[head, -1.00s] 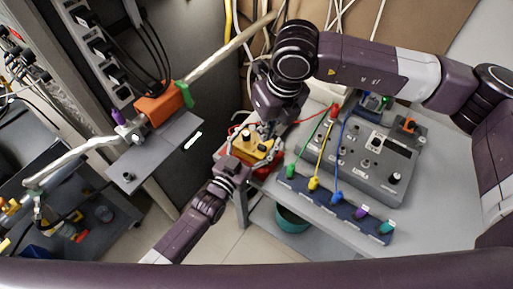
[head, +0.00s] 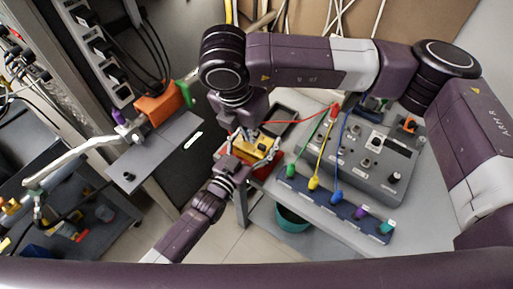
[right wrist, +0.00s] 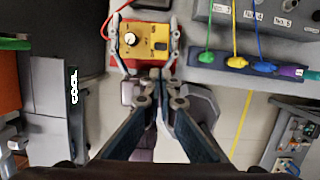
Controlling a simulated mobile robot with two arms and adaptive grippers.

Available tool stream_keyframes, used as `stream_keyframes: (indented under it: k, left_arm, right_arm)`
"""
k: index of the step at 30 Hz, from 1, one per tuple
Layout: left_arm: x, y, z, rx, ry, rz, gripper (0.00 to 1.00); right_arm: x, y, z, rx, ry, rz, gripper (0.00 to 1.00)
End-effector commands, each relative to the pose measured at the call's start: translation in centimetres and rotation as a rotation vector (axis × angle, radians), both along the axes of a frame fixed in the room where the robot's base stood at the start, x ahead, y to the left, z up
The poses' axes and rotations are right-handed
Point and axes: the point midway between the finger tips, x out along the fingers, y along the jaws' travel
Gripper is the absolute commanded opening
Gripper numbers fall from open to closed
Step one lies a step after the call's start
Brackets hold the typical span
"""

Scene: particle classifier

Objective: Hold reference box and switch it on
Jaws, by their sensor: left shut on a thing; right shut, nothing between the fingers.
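The reference box, a small yellow box (head: 258,147), shows near the middle of the head view. In the right wrist view the yellow box (right wrist: 147,43) has a round white dial on its left and a small dark part at its lower right. My left gripper (head: 246,154) is shut on the box, with fingers along its two sides. My right gripper (right wrist: 157,74) is shut and empty, its tips close to the box's near edge in the right wrist view. I cannot tell whether they touch it. In the head view my right wrist partly hides this gripper.
A grey control panel (head: 375,165) stands on the table at right. A blue strip (head: 318,199) with green, yellow and blue plugs lies before it. Cables cross nearby, including a red one (head: 300,123). A black tray (head: 281,113) lies behind the box.

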Motion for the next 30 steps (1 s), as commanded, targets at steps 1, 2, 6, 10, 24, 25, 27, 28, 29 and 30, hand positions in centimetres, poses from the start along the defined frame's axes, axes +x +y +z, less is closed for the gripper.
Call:
stream_keyframes:
  k: [1,2,6,10,24,25,27,28,29,30]
  left_arm:
    - [0.0,0.0,0.1,-0.001,-0.001,0.000,0.27]
    - [0.0,0.0,0.1,-0.001,-0.001,0.000,0.27]
    - [0.0,0.0,0.1,-0.001,-0.001,0.000,0.27]
    - [0.0,0.0,0.1,-0.001,-0.001,0.000,0.27]
    - [0.0,0.0,0.1,-0.001,-0.001,0.000,0.27]
    - [0.0,0.0,0.1,-0.001,-0.001,0.000,0.27]
    - [0.0,0.0,0.1,-0.001,-0.001,0.000,0.27]
    - [0.0,0.0,0.1,-0.001,-0.001,0.000,0.27]
    - [0.0,0.0,0.1,-0.001,-0.001,0.000,0.27]
    - [0.0,0.0,0.1,-0.001,-0.001,0.000,0.27]
  right_arm:
    - [0.0,0.0,0.0,0.000,-0.001,-0.002,0.00]
    - [0.0,0.0,0.0,0.000,-0.001,-0.002,0.00]
    - [0.0,0.0,0.0,0.000,0.000,-0.001,0.00]
    - [0.0,-0.1,-0.3,0.000,0.001,0.000,0.00]
    - [1.5,-1.1,-7.5,0.000,0.003,-0.001,0.00]
    - [1.6,-1.1,-7.9,-0.001,0.002,-0.001,0.00]
    - [1.8,-1.2,-8.6,0.001,0.001,-0.002,0.00]
    - [1.9,-1.2,-8.9,0.000,0.002,-0.001,0.00]
    - [1.9,-1.3,-9.1,0.000,0.002,-0.001,0.00]
    - [1.9,-1.3,-9.4,0.000,0.001,0.000,0.00]
